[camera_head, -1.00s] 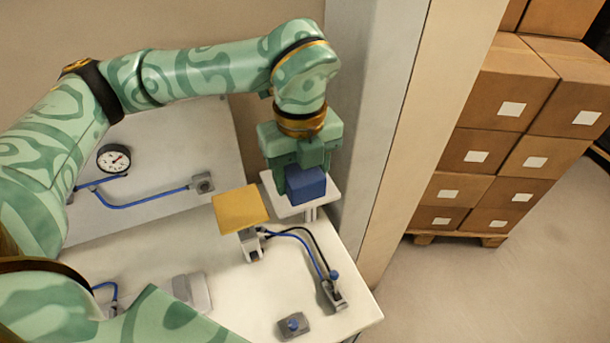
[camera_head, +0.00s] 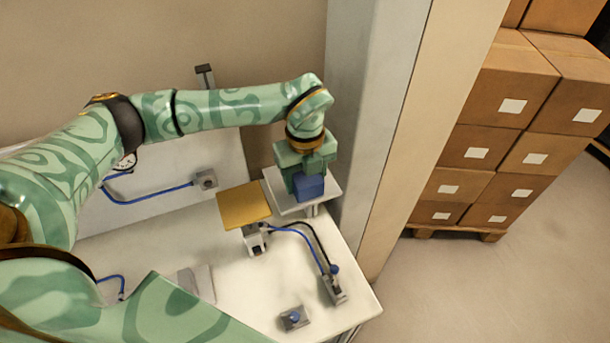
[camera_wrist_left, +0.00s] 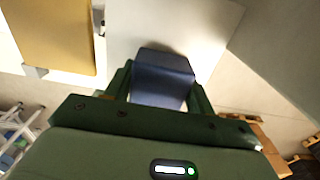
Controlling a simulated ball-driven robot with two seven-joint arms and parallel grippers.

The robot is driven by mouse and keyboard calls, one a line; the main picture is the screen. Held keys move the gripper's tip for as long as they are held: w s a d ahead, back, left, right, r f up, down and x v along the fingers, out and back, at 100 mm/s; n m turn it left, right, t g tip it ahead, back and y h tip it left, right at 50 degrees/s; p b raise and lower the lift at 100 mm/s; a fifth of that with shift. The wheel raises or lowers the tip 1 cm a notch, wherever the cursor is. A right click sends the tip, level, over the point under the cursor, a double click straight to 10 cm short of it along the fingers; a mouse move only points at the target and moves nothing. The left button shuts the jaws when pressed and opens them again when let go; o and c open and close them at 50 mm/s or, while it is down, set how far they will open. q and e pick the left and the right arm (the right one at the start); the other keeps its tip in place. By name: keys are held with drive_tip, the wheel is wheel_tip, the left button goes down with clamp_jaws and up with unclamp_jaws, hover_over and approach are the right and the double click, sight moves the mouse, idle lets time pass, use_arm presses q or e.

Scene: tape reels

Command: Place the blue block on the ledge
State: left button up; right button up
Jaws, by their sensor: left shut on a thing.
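The blue block (camera_head: 309,187) is held between the fingers of my left gripper (camera_head: 307,182). It also shows in the left wrist view (camera_wrist_left: 162,78), gripped between the two green fingers. The ledge appears to be the small white plate (camera_head: 279,203) on a post beside the wall; it shows behind the block in the left wrist view (camera_wrist_left: 205,22). The block is over this plate; I cannot tell whether it touches it. My right gripper is not in view.
A yellow plate (camera_head: 244,206) on a grey mount is just left of the white plate. Blue and black cables, a small fixture (camera_head: 333,288) and a grey knob box (camera_head: 294,318) are on the white table (camera_head: 235,295). A grey pillar (camera_head: 365,110) stands close on the right.

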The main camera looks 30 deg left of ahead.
use_arm(q)
drive_tip(key=shift+f, duration=0.15)
drive_tip(key=o, duration=1.2)
wheel_tip(320, 180, up, 12)
drive_tip(key=b, duration=0.1)
drive_tip(key=shift+r, duration=0.2)
